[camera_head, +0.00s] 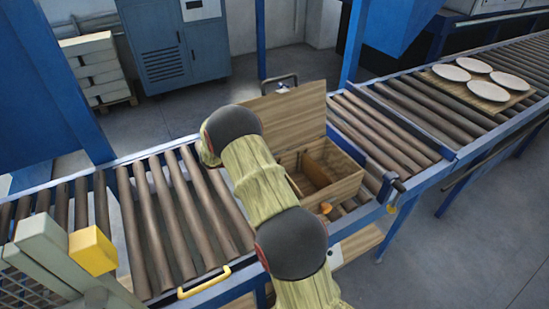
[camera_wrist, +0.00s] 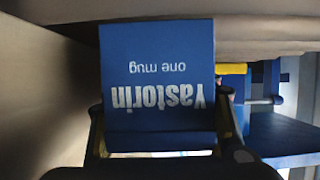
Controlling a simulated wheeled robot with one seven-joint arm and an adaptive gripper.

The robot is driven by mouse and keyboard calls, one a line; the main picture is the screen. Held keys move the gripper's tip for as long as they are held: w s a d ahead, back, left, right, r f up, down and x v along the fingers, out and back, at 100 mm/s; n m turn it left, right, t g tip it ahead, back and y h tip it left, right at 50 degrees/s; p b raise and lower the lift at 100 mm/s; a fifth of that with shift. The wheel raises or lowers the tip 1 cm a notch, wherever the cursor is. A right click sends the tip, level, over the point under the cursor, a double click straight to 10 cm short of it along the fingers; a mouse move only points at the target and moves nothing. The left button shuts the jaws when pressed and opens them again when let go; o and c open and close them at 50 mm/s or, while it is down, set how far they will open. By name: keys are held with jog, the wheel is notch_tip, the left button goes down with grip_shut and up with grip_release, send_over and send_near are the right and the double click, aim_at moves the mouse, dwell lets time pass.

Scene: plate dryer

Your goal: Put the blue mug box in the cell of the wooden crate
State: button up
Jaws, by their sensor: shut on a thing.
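The blue mug box (camera_wrist: 158,62) fills the middle of the wrist view, with upside-down white lettering that reads "one mug" and "Yastorin". My gripper (camera_wrist: 160,135) is shut on it, with dark fingers at its left and right sides. In the head view my arm hides both the gripper and the box. The wooden crate (camera_head: 347,190) stands on the roller conveyor, right of my arm, with a divider and open cells visible inside. A tall wooden panel (camera_head: 290,112) stands up behind it. My arm covers the crate's left part.
Bare conveyor rollers (camera_head: 165,215) lie left of my arm. Several white plates (camera_head: 477,77) rest on a wooden board (camera_head: 478,91) at the far right. A blue post (camera_head: 352,40) rises behind the conveyor. A yellow block (camera_head: 93,251) is at the lower left.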

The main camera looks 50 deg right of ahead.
jog(key=o, duration=1.5)
jog(key=shift+f, duration=0.1)
